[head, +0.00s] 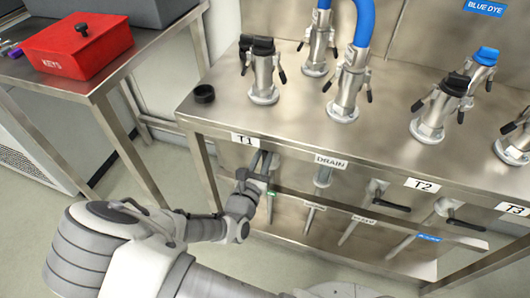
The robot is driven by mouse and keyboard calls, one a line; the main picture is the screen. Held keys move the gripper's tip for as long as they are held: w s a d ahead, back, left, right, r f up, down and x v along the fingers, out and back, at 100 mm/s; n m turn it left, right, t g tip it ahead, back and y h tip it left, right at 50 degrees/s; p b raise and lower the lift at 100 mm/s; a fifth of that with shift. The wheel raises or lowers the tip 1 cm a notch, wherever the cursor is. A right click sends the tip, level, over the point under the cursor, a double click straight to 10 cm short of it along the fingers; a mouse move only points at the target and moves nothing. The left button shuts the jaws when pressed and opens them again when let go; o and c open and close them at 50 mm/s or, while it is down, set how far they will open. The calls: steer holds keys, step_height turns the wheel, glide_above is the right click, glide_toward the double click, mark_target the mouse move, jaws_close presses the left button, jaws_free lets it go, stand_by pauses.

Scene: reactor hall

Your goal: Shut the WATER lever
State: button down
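I cannot read a WATER label in the head view. My gripper (261,162) is at the front of the steel bench, below the T1 plate (244,139). Its dark fingers point up beside a valve pipe and hide any lever there. I cannot tell whether they touch or grip one. Two black levers show farther right: one lever (391,205) left of and below the T2 plate (422,185), and one lever (466,225) below the T3 plate (514,209). Both stick out sideways to the right. Small tags on the lower rail are too small to read.
The steel bench (215,107) carries several capped or hosed couplings and a loose black cap (204,93). A DRAIN plate (331,161) is on its front. A red KEYS box (79,46) stands on a side table (60,82) at left. A BLUE DYE sign (486,7) hangs behind.

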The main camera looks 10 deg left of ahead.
steer(key=shift+r, duration=0.1)
steer(key=a+f+n+p, duration=0.4)
steer(key=a+f+n, duration=0.4)
steer(key=n, duration=1)
steer(key=shift+w+f, duration=0.3)
steer(key=shift+w, duration=0.05)
stand_by(0.3)
steer(key=c, duration=0.8)
jaws_free()
steer(key=shift+o, duration=0.2)
